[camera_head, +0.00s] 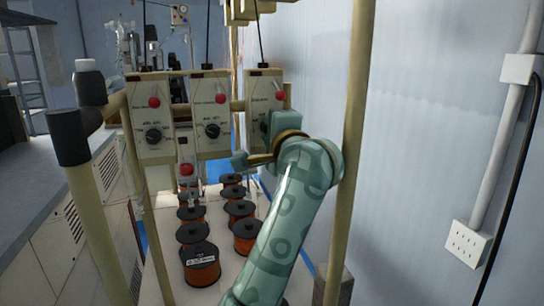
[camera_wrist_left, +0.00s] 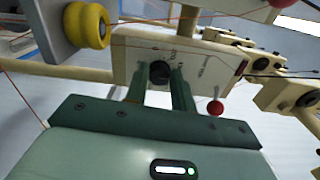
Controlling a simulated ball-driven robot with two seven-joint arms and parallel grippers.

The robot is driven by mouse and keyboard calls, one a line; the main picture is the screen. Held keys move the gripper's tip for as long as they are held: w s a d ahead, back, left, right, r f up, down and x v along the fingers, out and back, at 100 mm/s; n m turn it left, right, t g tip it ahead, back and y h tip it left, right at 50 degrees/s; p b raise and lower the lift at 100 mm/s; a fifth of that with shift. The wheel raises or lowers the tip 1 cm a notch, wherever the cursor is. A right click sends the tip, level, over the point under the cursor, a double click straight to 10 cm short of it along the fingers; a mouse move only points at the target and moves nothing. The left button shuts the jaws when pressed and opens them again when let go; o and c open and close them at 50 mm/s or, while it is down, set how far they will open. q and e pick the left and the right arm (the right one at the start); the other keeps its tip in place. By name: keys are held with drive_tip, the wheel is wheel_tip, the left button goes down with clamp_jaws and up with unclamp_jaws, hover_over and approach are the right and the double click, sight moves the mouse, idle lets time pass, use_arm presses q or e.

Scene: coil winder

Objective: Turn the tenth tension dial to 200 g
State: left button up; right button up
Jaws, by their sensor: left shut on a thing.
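Three cream tension panels hang in a row in the head view, each with a red ball and a black dial. The left dial (camera_head: 153,135) and the middle dial (camera_head: 212,130) show clearly. My left gripper (camera_head: 266,128) is at the right panel (camera_head: 258,87) and covers most of its dial. In the left wrist view, my left gripper (camera_wrist_left: 160,80) has its two green fingers on either side of that black dial (camera_wrist_left: 160,71) and is shut on it. The dial's setting and the panel number are too small to read. My right gripper is not in view.
Several copper wire spools (camera_head: 201,266) with black flanges stand on the white shelf below the panels. A cream post (camera_head: 350,150) stands close beside my left arm. A yellow roller (camera_wrist_left: 87,25) and a red ball (camera_wrist_left: 215,108) are near the gripper in the wrist view.

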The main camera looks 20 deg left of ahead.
use_arm(q)
drive_tip(key=shift+w+d+f+n+b, duration=0.1)
drive_tip(key=shift+f+n+b, duration=0.05)
drive_tip(key=shift+n+b, duration=2.7)
drive_tip(key=shift+f+n+b, duration=0.1)
drive_tip(key=shift+n+b, duration=2.35)
drive_tip(key=shift+b, duration=0.65)
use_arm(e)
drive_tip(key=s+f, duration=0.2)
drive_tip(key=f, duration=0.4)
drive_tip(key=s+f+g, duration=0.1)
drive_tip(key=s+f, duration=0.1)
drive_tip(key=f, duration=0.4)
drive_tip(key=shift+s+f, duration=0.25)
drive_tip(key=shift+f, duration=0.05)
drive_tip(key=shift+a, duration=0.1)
use_arm(q)
drive_tip(key=o, duration=1)
drive_tip(key=shift+r, duration=0.1)
